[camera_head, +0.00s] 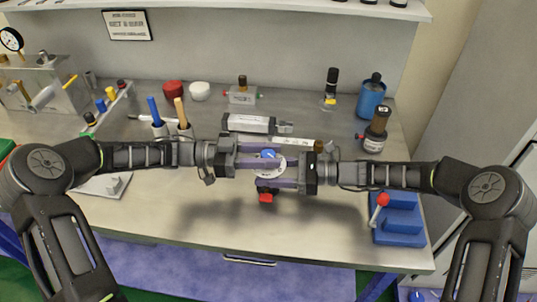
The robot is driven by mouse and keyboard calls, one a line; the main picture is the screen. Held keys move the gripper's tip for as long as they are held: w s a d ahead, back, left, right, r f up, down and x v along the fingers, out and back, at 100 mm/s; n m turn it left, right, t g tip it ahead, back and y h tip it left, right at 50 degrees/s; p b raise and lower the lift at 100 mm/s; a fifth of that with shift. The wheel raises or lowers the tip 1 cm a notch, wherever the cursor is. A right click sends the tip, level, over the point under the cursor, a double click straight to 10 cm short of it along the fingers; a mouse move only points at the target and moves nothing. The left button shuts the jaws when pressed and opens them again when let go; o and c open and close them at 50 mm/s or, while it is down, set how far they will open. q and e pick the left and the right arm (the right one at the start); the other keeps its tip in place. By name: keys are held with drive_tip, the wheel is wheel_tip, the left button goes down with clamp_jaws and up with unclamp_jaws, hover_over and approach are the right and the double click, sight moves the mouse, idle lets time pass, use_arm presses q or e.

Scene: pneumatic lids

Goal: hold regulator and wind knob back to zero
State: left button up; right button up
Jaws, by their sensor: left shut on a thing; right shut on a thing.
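I cannot tell exactly which finger touches the knob, nor read any dial setting.
A blue block with a red-knobbed lever (401,224) stands on the bench at the right. Black-topped bottles and a blue canister (371,98) stand at the back right. Cups with blue and tan handles (160,128) stand left of centre. The front middle of the bench (200,225) is clear.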

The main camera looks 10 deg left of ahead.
use_arm(q)
clamp_jaws()
use_arm(e)
drive_tip(key=shift+f, duration=0.1)
use_arm(q)
drive_tip(key=shift+n+t, duration=0.3)
drive_tip(key=shift+t, duration=0.2)
drive_tip(key=n+t, duration=0.1)
drive_tip(key=t, duration=0.1)
drive_tip(key=n+t+y, duration=0.1)
drive_tip(key=n+t, duration=0.1)
drive_tip(key=shift+d+r+t+y, duration=0.1)
drive_tip(key=shift+t+y, duration=0.2)
drive_tip(key=shift+t, duration=0.1)
drive_tip(key=n+t+y, duration=0.2)
drive_tip(key=t, duration=0.1)
drive_tip(key=n+t+y, duration=0.2)
drive_tip(key=shift+s+d+n+t, duration=0.1)
drive_tip(key=shift+d+n+t, duration=0.05)
drive_tip(key=shift+n+t, duration=0.2)
drive_tip(key=n+t+y, duration=0.3)
drive_tip(key=y, duration=0.1)
drive_tip(key=shift+n+t+y, duration=0.65)
drive_tip(key=shift+n+y, duration=0.7)
drive_tip(key=shift+y, duration=0.65)
drive_tip(key=shift+w+a+r, duration=0.1)
drive_tip(key=shift+w+a, duration=0.1)
use_arm(e)
drive_tip(key=shift+s, duration=0.1)
